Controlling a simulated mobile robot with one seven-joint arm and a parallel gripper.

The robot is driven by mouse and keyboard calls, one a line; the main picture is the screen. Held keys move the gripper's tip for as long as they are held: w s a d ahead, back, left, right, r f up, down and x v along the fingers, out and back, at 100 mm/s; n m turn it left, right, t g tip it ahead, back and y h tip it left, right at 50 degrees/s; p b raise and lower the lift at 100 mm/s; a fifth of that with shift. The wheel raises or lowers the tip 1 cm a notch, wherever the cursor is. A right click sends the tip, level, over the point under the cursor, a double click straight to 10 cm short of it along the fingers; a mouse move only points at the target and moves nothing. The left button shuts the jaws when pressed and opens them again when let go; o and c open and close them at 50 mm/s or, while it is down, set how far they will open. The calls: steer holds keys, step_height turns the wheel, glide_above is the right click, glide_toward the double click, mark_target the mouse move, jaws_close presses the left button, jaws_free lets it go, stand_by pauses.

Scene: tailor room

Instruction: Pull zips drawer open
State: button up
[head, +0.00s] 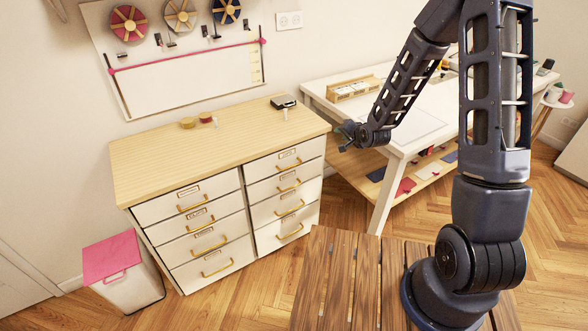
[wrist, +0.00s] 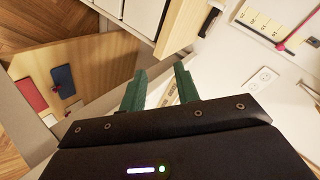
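A white drawer cabinet with a light wood top (head: 160,160) stands against the wall in the head view. It has two columns of drawers, left (head: 185,203) and right (head: 287,160), with brass handles and small label plates. The labels are too small to read, so I cannot tell which is the zips drawer. All drawers look shut. My gripper (head: 345,134) is in the air right of the cabinet, apart from the handles. In the wrist view my gripper (wrist: 160,85) shows two green fingers spread apart with nothing between them. The cabinet top's edge (wrist: 185,30) lies beyond them.
A white table (head: 418,128) with a lower shelf (head: 425,175) stands right of the cabinet, close to my gripper. A pink-lidded bin (head: 125,275) stands at the cabinet's left. A slatted wooden surface (head: 340,280) is in front. A black stapler-like object (head: 283,102) lies on the cabinet.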

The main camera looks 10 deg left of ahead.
steer(key=s+a+f+m+t+y, duration=0.1)
steer(key=s+a+f+m+y, duration=0.15)
steer(key=s+a+f, duration=0.45)
steer(key=s+a+f+m+t+y, duration=0.1)
steer(key=s+a+f+m+y, duration=0.3)
steer(key=f, duration=0.6)
steer(key=w+a+f+n+h, duration=0.1)
steer(key=w+a+f+h, duration=0.1)
steer(key=w+a, duration=0.6)
steer(key=shift+w, duration=0.3)
jaws_close()
